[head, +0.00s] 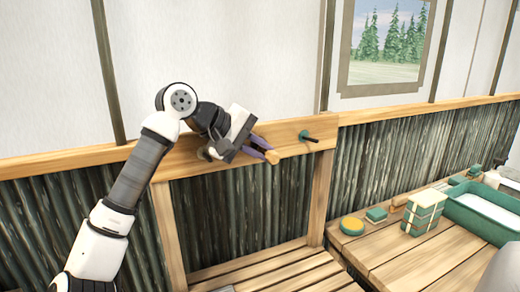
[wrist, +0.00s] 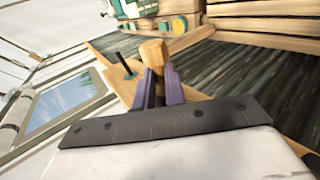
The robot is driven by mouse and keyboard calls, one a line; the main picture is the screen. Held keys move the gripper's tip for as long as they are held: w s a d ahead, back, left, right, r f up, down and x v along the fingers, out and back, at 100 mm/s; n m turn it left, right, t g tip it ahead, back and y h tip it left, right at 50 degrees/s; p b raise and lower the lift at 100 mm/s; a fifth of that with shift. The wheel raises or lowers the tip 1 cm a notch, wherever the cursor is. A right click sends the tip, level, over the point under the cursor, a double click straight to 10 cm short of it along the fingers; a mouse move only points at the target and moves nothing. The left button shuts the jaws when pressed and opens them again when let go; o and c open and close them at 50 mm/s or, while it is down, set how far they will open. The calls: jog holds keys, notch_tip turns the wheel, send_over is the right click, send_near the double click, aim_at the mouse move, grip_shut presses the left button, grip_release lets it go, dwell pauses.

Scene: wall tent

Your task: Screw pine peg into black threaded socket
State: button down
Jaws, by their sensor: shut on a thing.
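The pine peg (head: 272,157) is a short light-wood piece held at the tips of my gripper's purple fingers. In the wrist view the pine peg (wrist: 153,52) shows its rounded end, pointing away from the gripper. My gripper (head: 264,150) is shut on it in front of the wooden rail, tilted down to the right. The fingers also show in the wrist view (wrist: 158,85). I cannot make out a black threaded socket for certain. A dark rod (head: 315,139) with a teal round base sticks out of the rail, right of the peg and apart from it.
The wooden rail (head: 300,146) runs along the corrugated wall. At the right, a slatted table (head: 400,260) holds a yellow round item (head: 352,225), a stack of teal-and-cream blocks (head: 424,212) and a green tub (head: 470,222). The air around the gripper looks clear.

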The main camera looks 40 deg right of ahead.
jog(key=shift+w, duration=0.1)
jog(key=c, duration=1.4)
grip_release()
jog(key=shift+o, duration=0.2)
jog(key=p+v, duration=0.2)
jog(key=v, duration=0.4)
